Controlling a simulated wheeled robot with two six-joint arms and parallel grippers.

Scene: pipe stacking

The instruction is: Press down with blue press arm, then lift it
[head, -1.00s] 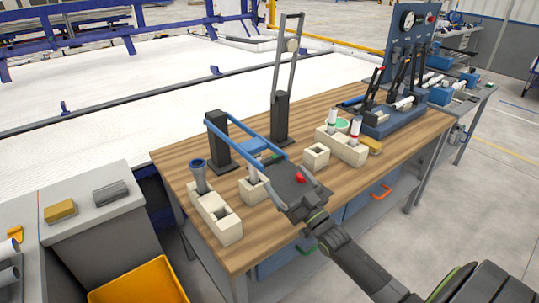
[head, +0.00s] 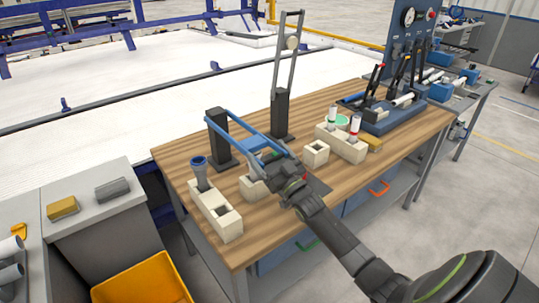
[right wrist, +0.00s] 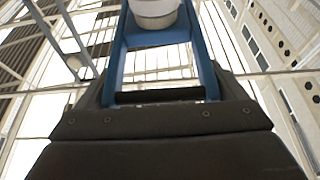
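The blue press arm (head: 243,126) runs from its black post (head: 218,140) forward and slightly down over the table. A blue cross part (head: 256,143) sits on it, above a cream block (head: 250,188). My right gripper (head: 276,165) is at the arm's free end, partly hidden by my wrist. In the right wrist view, the two blue rails (right wrist: 207,60) rise just beyond my dark gripper (right wrist: 160,115), with a dark crossbar and a pale round part between them. Whether the fingers are closed on the arm cannot be told. My left gripper is not in view.
A cream block with a grey-blue pipe (head: 199,172) stands at the table's left front. A second press with a raised grey arm (head: 285,62) stands behind. A gauge panel (head: 408,38) is at the back right.

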